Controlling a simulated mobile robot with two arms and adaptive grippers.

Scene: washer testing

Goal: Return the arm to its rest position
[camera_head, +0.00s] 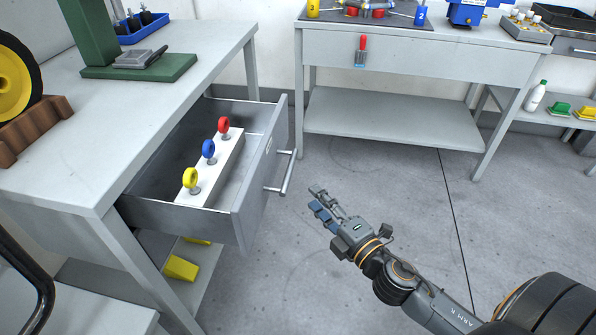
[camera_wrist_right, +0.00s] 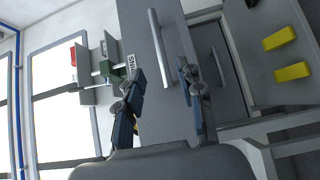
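My right gripper (camera_head: 322,203) is in front of the open drawer, to the right of its handle and apart from it. Its two fingers stand apart with nothing between them, as the right wrist view (camera_wrist_right: 157,85) also shows. The drawer (camera_head: 262,180) is pulled out of the left workbench, and its bar handle (camera_head: 287,172) faces my gripper; the handle also shows in the right wrist view (camera_wrist_right: 160,50). My left gripper is not in view.
The left workbench (camera_head: 110,120) carries a green stand (camera_head: 140,70) and a yellow wheel (camera_head: 15,80).

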